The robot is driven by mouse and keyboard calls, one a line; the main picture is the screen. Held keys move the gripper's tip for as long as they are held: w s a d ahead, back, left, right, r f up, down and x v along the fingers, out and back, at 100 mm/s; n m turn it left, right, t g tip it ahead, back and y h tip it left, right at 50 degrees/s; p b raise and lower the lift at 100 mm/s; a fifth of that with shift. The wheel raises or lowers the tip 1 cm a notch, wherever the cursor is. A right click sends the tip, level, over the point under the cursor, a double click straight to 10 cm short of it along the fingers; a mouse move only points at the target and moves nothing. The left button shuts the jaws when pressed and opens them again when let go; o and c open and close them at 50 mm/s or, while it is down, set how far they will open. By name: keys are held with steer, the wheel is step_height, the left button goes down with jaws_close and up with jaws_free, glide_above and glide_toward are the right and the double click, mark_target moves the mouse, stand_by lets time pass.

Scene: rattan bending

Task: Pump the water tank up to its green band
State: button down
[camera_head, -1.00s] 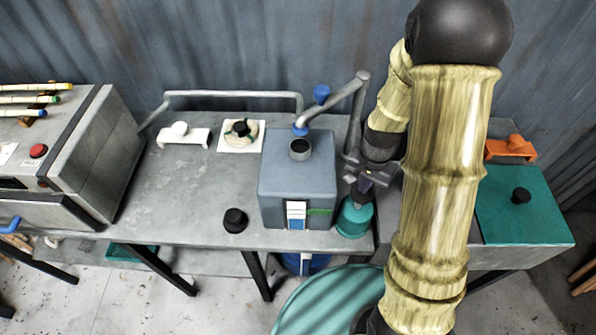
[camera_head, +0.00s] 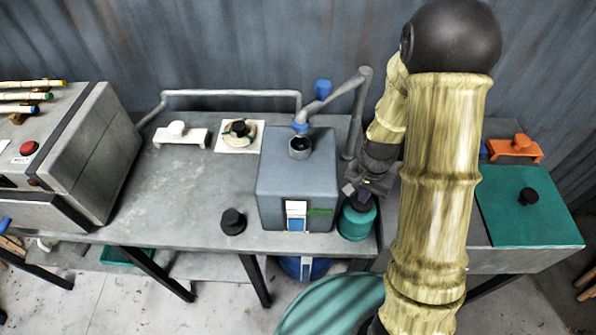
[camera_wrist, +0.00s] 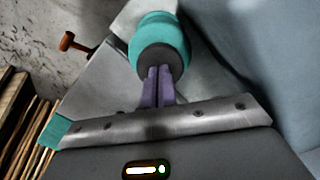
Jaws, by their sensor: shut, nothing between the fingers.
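The water tank (camera_head: 285,182) is a grey-blue box on the bench with an open dark filler neck on top. Its front gauge (camera_head: 296,217) is white above and blue below, with a green band (camera_head: 320,212) beside it; the blue looks lower than the band. A teal pump (camera_head: 357,222) with a dark round top stands just right of the tank; it also shows in the wrist view (camera_wrist: 158,38). My gripper (camera_wrist: 158,72) is shut and empty, its purple fingertips at the pump's dark top. I cannot tell whether they touch it. In the head view my gripper (camera_head: 360,196) partly hides the pump.
A grey pipe with a blue-handled tap (camera_head: 322,88) rises behind the tank. A black knob (camera_head: 233,221) stands left of it. A teal-lidded box (camera_head: 530,215) and an orange holder (camera_head: 514,149) are at right. The bench left of the tank has clear room.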

steer(key=shift+r+p, duration=2.65)
steer(key=shift+r, duration=0.6)
steer(key=shift+f, duration=0.15)
steer(key=shift+f+b, duration=2.55)
steer(key=shift+f, duration=0.65)
step_height(320, 180, up, 7)
steer(key=p, duration=0.5)
steer(key=shift+f, duration=0.2)
steer(key=shift+f, duration=0.15)
steer(key=shift+r+p, duration=0.2)
steer(key=shift+p, duration=0.35)
steer(key=shift+f, duration=0.2)
